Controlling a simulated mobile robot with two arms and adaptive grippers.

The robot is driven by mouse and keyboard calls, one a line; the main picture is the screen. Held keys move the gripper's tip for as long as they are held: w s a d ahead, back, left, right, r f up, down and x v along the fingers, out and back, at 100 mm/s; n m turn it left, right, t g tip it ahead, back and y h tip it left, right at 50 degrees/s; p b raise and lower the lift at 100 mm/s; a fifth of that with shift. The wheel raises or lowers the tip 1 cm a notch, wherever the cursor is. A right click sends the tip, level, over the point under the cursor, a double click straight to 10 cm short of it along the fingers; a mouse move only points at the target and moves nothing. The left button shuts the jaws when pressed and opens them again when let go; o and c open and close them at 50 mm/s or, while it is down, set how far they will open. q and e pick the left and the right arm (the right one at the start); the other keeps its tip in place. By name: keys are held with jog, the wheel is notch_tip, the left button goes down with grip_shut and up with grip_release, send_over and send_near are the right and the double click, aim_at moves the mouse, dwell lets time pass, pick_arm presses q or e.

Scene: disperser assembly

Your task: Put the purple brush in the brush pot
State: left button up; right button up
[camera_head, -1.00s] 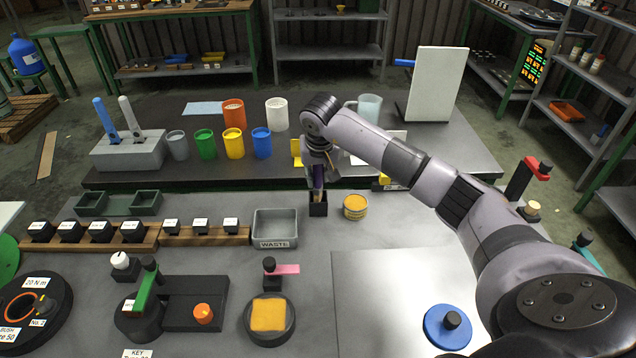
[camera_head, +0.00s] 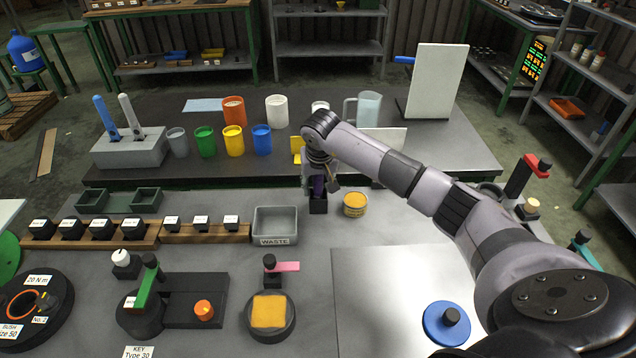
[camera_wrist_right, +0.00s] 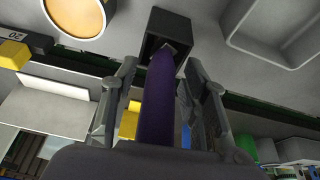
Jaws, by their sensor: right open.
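The brush pot (camera_head: 318,207) is a small dark square box on the grey bench. The purple brush (camera_head: 319,185) stands in it, handle up; its lower end is hidden inside the pot. My right gripper (camera_head: 320,184) is over the pot, with its fingers apart on either side of the handle. In the right wrist view, the purple handle (camera_wrist_right: 158,105) runs between the two open fingers (camera_wrist_right: 161,75) with visible gaps, its far end at the mouth of the pot (camera_wrist_right: 157,28). My left gripper is not in view.
A round tin with an orange-yellow top (camera_head: 355,205) stands just right of the pot. The grey waste tray (camera_head: 275,237) is to its left. Coloured cups, including a blue one (camera_head: 262,140), stand on the bench behind. The bench in front of the pot is clear.

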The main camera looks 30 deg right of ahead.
jog(key=shift+r, duration=0.15)
jog(key=shift+r, duration=0.2)
jog(key=b+v, duration=0.1)
jog(key=v, duration=1)
jog(key=shift+s+r+b, duration=0.2)
jog(key=shift+r+b, duration=0.15)
jog(key=shift+b, duration=0.05)
